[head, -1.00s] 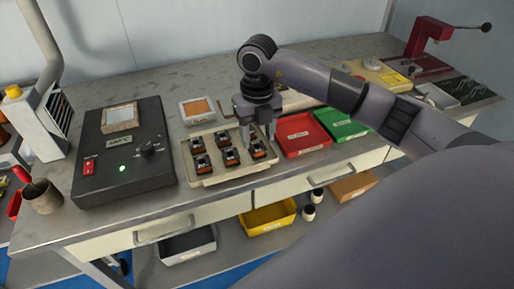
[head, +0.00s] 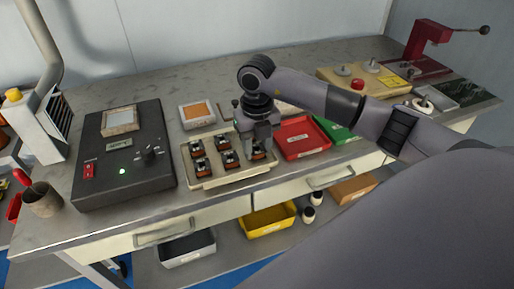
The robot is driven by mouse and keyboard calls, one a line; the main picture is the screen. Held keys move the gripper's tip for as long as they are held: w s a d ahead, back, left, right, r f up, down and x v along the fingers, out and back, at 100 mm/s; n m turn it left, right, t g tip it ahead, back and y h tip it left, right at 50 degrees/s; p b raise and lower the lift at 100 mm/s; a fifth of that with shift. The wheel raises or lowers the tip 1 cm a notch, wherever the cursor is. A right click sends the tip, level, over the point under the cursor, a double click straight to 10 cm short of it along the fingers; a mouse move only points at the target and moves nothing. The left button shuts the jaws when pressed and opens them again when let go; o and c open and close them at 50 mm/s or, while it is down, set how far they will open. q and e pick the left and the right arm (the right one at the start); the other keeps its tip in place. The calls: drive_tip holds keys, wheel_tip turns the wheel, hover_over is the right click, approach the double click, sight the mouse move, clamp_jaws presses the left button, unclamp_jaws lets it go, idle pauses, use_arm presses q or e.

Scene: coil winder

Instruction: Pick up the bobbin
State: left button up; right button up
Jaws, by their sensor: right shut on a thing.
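Several small dark-and-orange bobbins stand in rows in a cream tray (head: 212,183) on the bench in the head view. My right gripper (head: 261,147) points down over the right end of this tray. It is shut on a bobbin (head: 259,155) in the front right place, and its fingers partly hide that bobbin. The bobbin is at tray level; I cannot tell whether it is clear of the tray. My left gripper is not in view.
A red bin (head: 301,139) and a partly hidden green bin (head: 335,131) are to the right. A red press (head: 428,45) stands at the back right. A yellow bin (head: 268,220) is below the bench.

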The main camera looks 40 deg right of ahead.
use_arm(q)
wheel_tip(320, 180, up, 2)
drive_tip(key=shift+p, duration=0.95)
use_arm(e)
wheel_tip(320, 180, up, 20)
drive_tip(key=shift+f, duration=0.15)
